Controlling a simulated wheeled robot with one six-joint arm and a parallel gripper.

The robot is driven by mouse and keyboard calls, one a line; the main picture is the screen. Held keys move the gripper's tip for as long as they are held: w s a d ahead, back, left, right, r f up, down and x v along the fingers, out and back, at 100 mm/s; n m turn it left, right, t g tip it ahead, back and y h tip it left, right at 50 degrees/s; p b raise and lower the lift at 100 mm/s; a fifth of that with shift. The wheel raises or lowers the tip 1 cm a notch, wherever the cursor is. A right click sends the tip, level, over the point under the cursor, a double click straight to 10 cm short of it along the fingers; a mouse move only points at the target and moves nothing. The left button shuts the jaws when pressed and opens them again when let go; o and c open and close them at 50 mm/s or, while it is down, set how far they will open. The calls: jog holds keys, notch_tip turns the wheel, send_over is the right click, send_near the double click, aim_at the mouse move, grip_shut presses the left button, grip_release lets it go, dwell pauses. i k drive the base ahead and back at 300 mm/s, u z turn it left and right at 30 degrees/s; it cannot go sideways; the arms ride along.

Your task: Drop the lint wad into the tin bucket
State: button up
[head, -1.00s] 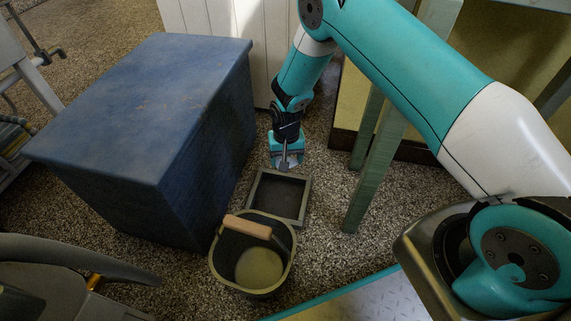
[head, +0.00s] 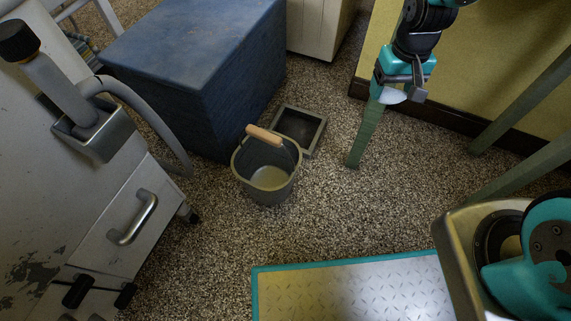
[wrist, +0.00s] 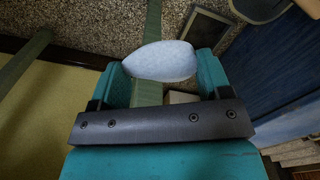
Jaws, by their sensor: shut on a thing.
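My gripper (head: 402,92) is shut on the lint wad (head: 391,96), a pale, rounded lump. In the wrist view the lint wad (wrist: 160,62) shows between the teal fingers. The gripper is raised above the floor, right of the tin bucket (head: 266,189) in the head view and well apart from it. The bucket is grey metal, stands upright on the floor, and has a wooden-grip handle (head: 264,136). Its inside shows a pale bottom, and it looks empty. Part of the bucket also shows at the top right of the wrist view (wrist: 262,8).
A shallow dark square tray (head: 318,137) lies just behind the bucket. A blue chest (head: 205,60) stands behind left. A washer-like grey cabinet (head: 60,190) stands at the left. Green table legs (head: 366,135) rise near my gripper. Speckled floor is clear right of the bucket.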

aim_at(263, 176)
jog(key=z, duration=0.8)
jog(key=k, duration=1.1)
jog(key=z, duration=0.45)
jog(key=i, duration=0.25)
jog(key=u, duration=1.2)
jog(key=i, duration=1.3)
jog(key=u, duration=0.6)
